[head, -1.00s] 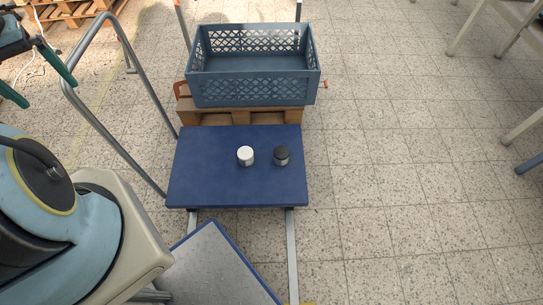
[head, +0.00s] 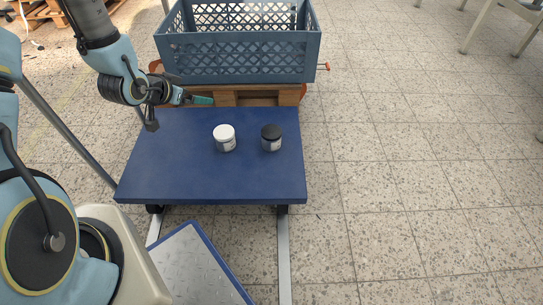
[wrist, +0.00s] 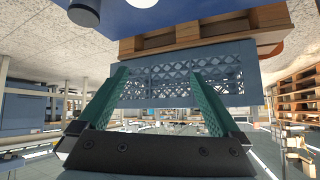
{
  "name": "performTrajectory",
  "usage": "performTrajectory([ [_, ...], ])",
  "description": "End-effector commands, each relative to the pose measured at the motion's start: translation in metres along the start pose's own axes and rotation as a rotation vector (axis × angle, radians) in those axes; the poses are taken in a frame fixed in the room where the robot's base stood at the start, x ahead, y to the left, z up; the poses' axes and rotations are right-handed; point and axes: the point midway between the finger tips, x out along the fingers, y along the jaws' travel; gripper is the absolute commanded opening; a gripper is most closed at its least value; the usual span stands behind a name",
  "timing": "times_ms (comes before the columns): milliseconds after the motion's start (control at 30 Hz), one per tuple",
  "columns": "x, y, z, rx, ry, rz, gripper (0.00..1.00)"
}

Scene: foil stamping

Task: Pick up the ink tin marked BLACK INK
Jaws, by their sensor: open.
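Two small tins stand upright on a blue platform (head: 180,170). One is white with a white lid (head: 224,140). The other has a black lid and a pale label (head: 271,140) and stands to its right. The writing on both labels is too small to read. My gripper (head: 207,100) is above the platform's far left part, apart from both tins. In the wrist view its green fingers (wrist: 163,95) are spread apart with nothing between them. The platform's underside-up edge (wrist: 125,18) shows at the top of that view.
A blue slotted crate (head: 240,62) on a wooden pallet (head: 236,96) stands just behind the platform. A metal rail (head: 70,140) runs along the left side. A metal-topped step (head: 195,265) lies in front.

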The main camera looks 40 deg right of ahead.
Motion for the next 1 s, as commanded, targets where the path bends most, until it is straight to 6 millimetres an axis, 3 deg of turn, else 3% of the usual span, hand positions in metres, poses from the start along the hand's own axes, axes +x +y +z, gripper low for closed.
performTrajectory([
  [33, 0.035, 0.022, 0.028, 0.024, 0.034, 0.044, 1.0],
  [100, 0.062, 0.049, 0.041, 0.054, 0.095, 0.1, 1.0],
  [233, 0.101, 0.094, 0.065, 0.092, 0.2, 0.197, 1.0],
  [400, 0.126, 0.135, 0.085, 0.11, 0.3, 0.287, 1.0],
  [600, 0.137, 0.155, 0.09, 0.115, 0.348, 0.328, 1.0],
  [1000, 0.18, 0.172, 0.073, 0.114, 0.35, 0.328, 1.0],
])
